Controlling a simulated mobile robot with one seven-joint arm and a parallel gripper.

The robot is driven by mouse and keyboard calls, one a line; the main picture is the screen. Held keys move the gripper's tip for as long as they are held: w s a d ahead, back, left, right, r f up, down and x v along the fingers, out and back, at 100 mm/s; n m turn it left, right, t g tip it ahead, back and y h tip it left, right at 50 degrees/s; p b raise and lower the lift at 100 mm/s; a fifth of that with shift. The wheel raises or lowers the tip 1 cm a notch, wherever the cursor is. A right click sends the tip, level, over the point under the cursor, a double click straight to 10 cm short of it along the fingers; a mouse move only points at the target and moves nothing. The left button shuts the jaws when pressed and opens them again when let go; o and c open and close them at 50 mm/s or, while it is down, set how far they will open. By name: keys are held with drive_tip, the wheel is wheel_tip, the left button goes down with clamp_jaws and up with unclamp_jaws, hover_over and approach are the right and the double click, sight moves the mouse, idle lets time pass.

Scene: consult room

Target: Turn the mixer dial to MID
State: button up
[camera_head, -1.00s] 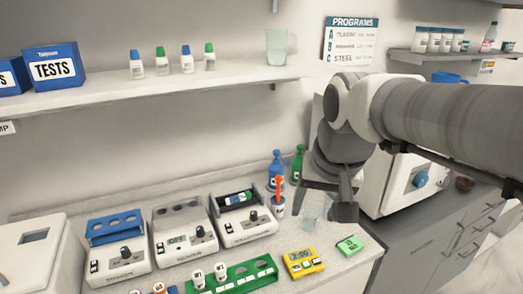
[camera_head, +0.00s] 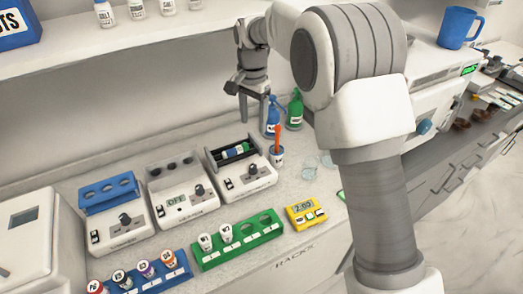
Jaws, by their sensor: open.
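Three small white devices stand in a row on the counter, each with a black dial; their name labels are too small to read surely, so I cannot tell which is the mixer. The left device (camera_head: 118,236) has a blue rack top and a dial (camera_head: 125,219). The middle device (camera_head: 185,207) shows OFF on its display, with a dial (camera_head: 199,190). The right device (camera_head: 243,187) holds a tube (camera_head: 236,151) lying in its dark top, with a dial (camera_head: 253,169). My gripper (camera_head: 253,113) is open and empty, pointing down behind the right device, close to the blue bottle. Dial settings are unreadable.
A blue bottle (camera_head: 272,115), green bottle (camera_head: 295,109) and a cup (camera_head: 276,158) with an orange-red item stand right of the devices. In front are a green rack (camera_head: 240,245), blue rack (camera_head: 150,277) and yellow timer (camera_head: 305,213). A shelf (camera_head: 110,45) runs above.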

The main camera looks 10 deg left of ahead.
sight(253, 166)
drive_tip(key=f, duration=0.6)
drive_tip(key=f+p, duration=0.1)
drive_tip(key=f, duration=0.5)
drive_tip(key=f+p, duration=0.1)
drive_tip(key=f, duration=0.5)
drive_tip(key=shift+w+a+f, duration=0.15)
drive_tip(key=shift+w+a, duration=0.15)
drive_tip(key=shift+a, duration=0.05)
clamp_jaws()
